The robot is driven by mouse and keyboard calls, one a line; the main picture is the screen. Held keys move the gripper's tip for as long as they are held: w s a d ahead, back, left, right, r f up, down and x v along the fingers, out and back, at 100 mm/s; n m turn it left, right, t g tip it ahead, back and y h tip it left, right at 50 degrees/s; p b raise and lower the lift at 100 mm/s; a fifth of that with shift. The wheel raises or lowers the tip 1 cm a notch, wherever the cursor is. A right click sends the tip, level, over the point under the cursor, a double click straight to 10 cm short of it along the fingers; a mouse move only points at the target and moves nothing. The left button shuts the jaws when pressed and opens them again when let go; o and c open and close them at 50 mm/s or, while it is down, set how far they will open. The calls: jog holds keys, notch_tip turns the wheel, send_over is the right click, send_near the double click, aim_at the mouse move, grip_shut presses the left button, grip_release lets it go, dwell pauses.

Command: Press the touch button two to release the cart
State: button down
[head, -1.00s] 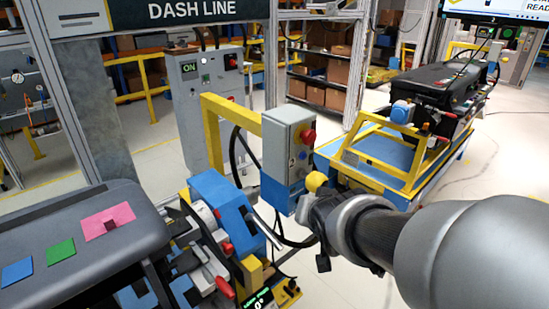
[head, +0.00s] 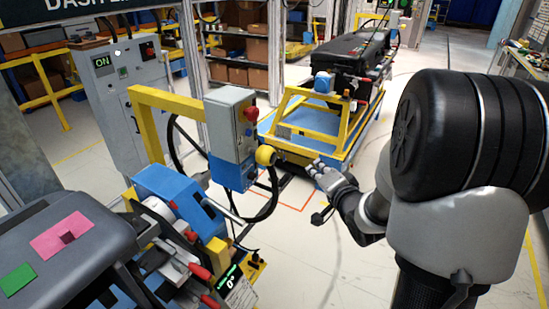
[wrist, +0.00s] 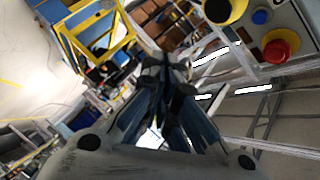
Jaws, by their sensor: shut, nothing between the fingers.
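In the wrist view the yellow housing has a dark centre (wrist: 218,10), beside a blue button (wrist: 261,17) and the red button (wrist: 281,46). No "two" label is readable. My gripper (head: 316,168) is shut and empty, right of the yellow housing and apart from it. Its fingers (wrist: 165,70) are together in the wrist view. The cart (head: 310,125), blue with a yellow frame, stands behind, bearing a black dashboard (head: 352,52).
A blue and grey fixture (head: 175,195) with red handles stands below the box. A grey dashboard panel (head: 100,222) with pink and green patches is at left. A grey cabinet (head: 133,105) stands behind.

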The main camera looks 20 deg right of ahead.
aim_at(265, 155)
jog(key=w+a+b, duration=0.1)
jog(key=w+a, duration=0.4)
jog(key=w, duration=0.2)
jog(key=shift+a, duration=0.25)
dwell(1.5)
jog(key=shift+w+a+b, duration=0.3)
jog(key=shift+w+a, duration=0.25)
jog(key=shift+w, duration=0.05)
dwell(0.8)
jog(key=shift+s+d, duration=0.1)
dwell(0.3)
jog(key=shift+s+d+b, duration=0.3)
jog(key=shift+s+d, duration=0.15)
jog(key=shift+s, duration=0.15)
